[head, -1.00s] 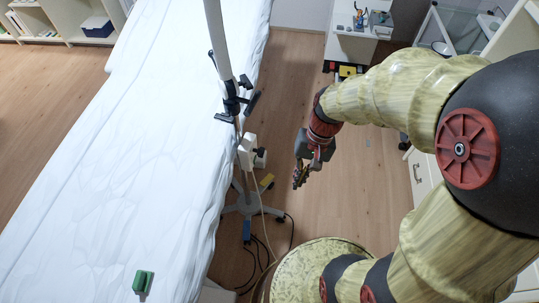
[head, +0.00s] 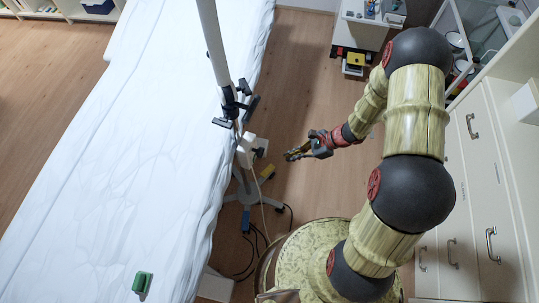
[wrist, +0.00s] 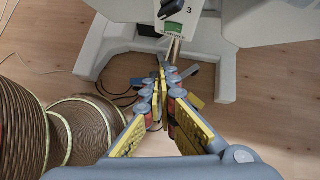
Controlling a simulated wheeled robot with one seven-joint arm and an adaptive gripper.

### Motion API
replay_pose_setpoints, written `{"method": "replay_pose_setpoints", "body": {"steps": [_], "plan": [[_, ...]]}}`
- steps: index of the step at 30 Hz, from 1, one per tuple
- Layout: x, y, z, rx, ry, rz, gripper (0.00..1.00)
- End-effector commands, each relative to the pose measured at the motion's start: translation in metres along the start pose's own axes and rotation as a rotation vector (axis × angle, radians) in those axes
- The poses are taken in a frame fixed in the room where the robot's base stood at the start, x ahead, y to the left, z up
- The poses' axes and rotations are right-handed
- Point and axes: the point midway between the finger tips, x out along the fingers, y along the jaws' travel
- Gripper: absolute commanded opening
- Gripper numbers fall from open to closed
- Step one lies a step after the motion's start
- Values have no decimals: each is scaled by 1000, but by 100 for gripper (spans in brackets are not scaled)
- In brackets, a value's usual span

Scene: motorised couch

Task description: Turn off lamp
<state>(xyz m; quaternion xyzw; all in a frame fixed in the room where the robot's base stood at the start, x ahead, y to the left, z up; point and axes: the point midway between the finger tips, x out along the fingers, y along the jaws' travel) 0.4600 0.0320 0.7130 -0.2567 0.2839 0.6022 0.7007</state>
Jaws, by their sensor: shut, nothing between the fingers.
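The lamp's pale pole (head: 213,45) rises beside the white-covered bed, with a black clamp (head: 235,103) partway down and a wheeled base (head: 243,190) on the floor. The lamp head is not in view. A white box (head: 247,148) sits low on the stand. In the wrist view, a pale box with a black knob (wrist: 173,9), a green switch (wrist: 173,30) and the mark "3" is ahead of my fingertips. My gripper (head: 289,156) is shut and empty, apart from the box and to its right in the head view. Its fingers also show in the wrist view (wrist: 166,78).
The white bed (head: 110,150) fills the left, with a small green object (head: 142,283) on it. Black cables (head: 247,250) lie on the floor near the lamp base. Drawers (head: 485,190) stand on the right, and a desk (head: 362,30) at the back. Open floor lies between.

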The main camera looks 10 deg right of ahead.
Motion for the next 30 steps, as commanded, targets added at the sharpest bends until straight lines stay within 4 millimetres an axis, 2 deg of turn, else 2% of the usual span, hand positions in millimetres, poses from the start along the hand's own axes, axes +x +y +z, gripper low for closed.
{"method": "replay_pose_setpoints", "body": {"steps": [3, 13, 17, 23, 30], "plan": [[0, -9, 0, 46, -2, -30, 0], [-1, -8, 0, 55, 0, -28, 0], [5, -8, 0, 54, 0, -26, 0], [34, -8, -1, 52, 1, -24, 0], [82, -9, -1, 51, 0, -24, 0]]}}
